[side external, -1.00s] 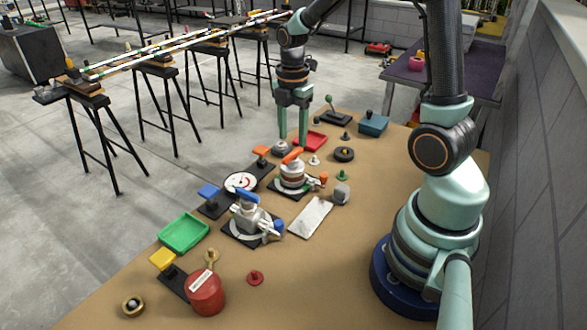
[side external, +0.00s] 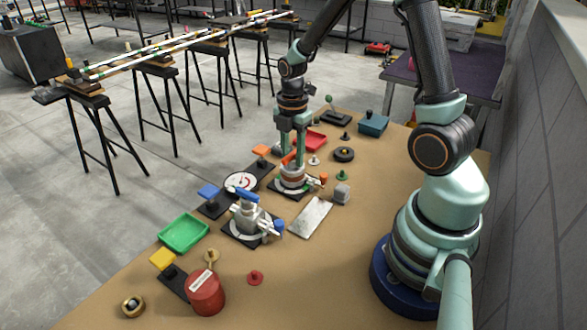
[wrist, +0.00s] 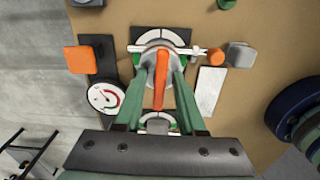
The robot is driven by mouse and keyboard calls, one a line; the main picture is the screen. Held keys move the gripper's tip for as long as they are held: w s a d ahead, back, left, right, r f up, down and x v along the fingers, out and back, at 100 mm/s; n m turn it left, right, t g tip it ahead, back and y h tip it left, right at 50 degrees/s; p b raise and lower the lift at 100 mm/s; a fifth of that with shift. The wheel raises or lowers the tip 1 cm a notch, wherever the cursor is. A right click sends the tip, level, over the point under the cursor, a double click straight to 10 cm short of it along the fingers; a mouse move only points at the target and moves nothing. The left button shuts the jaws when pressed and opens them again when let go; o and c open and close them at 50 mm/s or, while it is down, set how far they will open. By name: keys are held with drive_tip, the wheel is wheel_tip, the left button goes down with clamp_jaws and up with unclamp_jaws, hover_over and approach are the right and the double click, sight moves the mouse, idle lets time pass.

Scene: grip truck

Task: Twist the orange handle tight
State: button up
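The orange handle (wrist: 161,78) sits on top of a round silver valve (wrist: 160,54) with a black and white dial base. In the side view the handle (side external: 288,158) is partly hidden by my gripper (side external: 292,148). In the wrist view my gripper (wrist: 161,84) is open, with one green finger on each side of the handle. Gaps show between the handle and both fingers. Whether a fingertip touches the valve is hidden.
A blue-handled valve (side external: 246,214) stands nearer the camera. A round gauge (side external: 240,182), an orange square (side external: 261,150), a grey block (side external: 342,193) and a pale plate (side external: 310,217) lie close around. A green tray (side external: 184,233) is at the left. Bare table lies at the right.

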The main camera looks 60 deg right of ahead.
clamp_jaws()
drive_tip(key=shift+m, duration=2.3)
drive_tip(key=m, duration=1.6)
drive_tip(key=o, duration=0.5)
unclamp_jaws()
